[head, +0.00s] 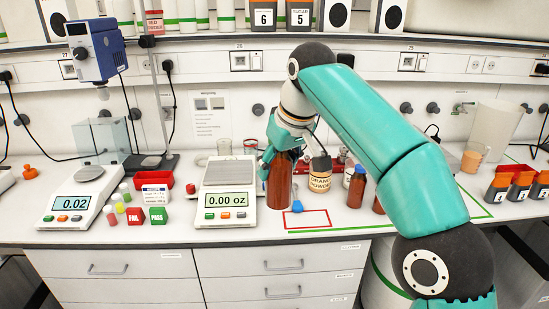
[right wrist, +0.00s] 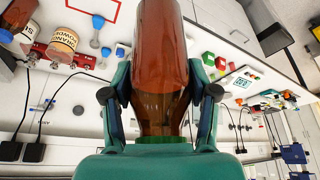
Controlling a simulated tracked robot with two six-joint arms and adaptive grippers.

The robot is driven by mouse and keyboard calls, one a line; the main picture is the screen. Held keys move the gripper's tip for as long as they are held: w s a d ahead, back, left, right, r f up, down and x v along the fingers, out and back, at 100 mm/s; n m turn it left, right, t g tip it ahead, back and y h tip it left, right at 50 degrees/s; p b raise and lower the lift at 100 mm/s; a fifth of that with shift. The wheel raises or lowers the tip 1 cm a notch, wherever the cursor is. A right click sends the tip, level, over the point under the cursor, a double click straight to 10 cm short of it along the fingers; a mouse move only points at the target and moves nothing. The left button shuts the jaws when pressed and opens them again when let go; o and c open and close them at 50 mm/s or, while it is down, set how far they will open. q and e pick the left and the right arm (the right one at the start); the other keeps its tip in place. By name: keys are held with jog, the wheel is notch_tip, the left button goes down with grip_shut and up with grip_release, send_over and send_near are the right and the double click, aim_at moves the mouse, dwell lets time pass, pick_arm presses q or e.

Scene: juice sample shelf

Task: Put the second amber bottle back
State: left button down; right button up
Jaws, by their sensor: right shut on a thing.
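A large amber bottle (head: 279,188) is upright between the right balance and the red outlined rectangle (head: 307,219) on the bench. My right gripper (head: 280,158) is shut on it from above. In the right wrist view the amber bottle (right wrist: 160,50) fills the space between the two fingers (right wrist: 160,78), with its green cap near the palm. I cannot tell whether its base touches the bench. A smaller amber bottle with a blue cap (head: 356,189) stands further right, and another amber one is partly hidden by my arm. My left gripper is out of view.
The right balance (head: 226,212) reads 0.00 oz, close left of the held bottle. An orange powder jar (head: 320,178) and a blue scoop (head: 297,206) are close on its right. A red rack (head: 342,166) stands behind. Orange-labelled bottles (head: 520,186) stand far right.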

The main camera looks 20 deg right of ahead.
jog(key=s+d+f+m+h, duration=0.1)
jog(key=d+f, duration=0.2)
jog(key=f, duration=0.7)
jog(key=s+d+f+m, duration=0.1)
jog(key=d+f, duration=0.2)
jog(key=f, duration=0.7)
jog(key=s+a+f, duration=0.1)
jog(key=a+f, duration=0.2)
jog(key=f, duration=0.3)
jog(key=s+a+f+m, duration=0.1)
jog(key=s+a+f, duration=0.1)
jog(key=f, duration=0.4)
jog(key=shift+a, duration=0.45)
jog(key=shift+f, duration=0.1)
